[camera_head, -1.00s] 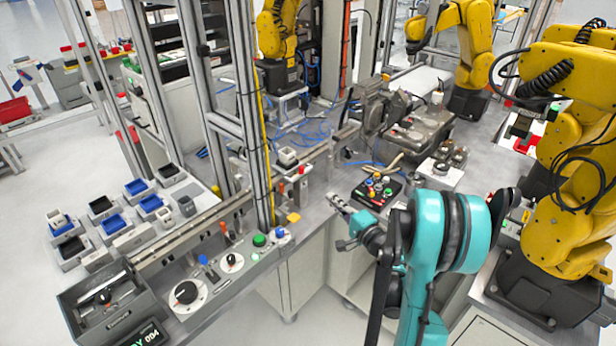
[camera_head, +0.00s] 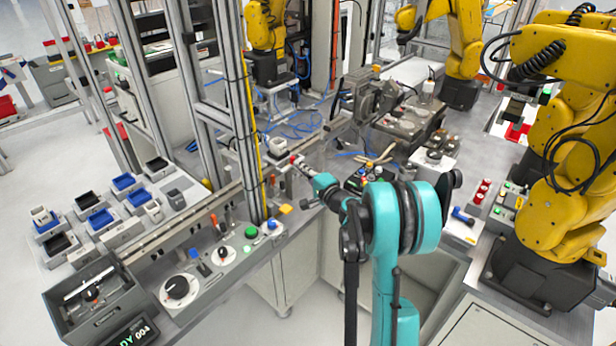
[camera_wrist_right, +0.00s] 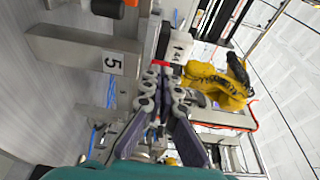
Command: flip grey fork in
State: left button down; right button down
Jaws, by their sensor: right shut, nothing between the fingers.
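I cannot single out the grey fork with certainty. My right gripper (camera_head: 305,170) is shut and empty, at the rail beside the upright frame. In the right wrist view its fingertips (camera_wrist_right: 163,80) are close together. A small red piece (camera_wrist_right: 160,64) shows just past the tips; I cannot tell whether they touch it. A white-grey block (camera_head: 277,147) is just beyond the gripper in the head view. A grey bar labelled 5 (camera_wrist_right: 88,55) runs to the left of the fingers in the wrist view. My left gripper is not in view.
A grey upright frame (camera_head: 238,125) stands left of my right gripper. A control panel with a black knob (camera_head: 177,287) and a green button (camera_head: 251,232) is nearer. Yellow robot arms (camera_head: 560,170) stand at right. Several small bins (camera_head: 100,222) sit at left.

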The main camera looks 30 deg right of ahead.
aim_at(292, 162)
jog(key=shift+w, duration=0.3)
jog(key=shift+w+a, duration=0.3)
jog(key=shift+w, duration=0.35)
jog(key=shift+w+a, duration=0.25)
jog(key=shift+w, duration=0.4)
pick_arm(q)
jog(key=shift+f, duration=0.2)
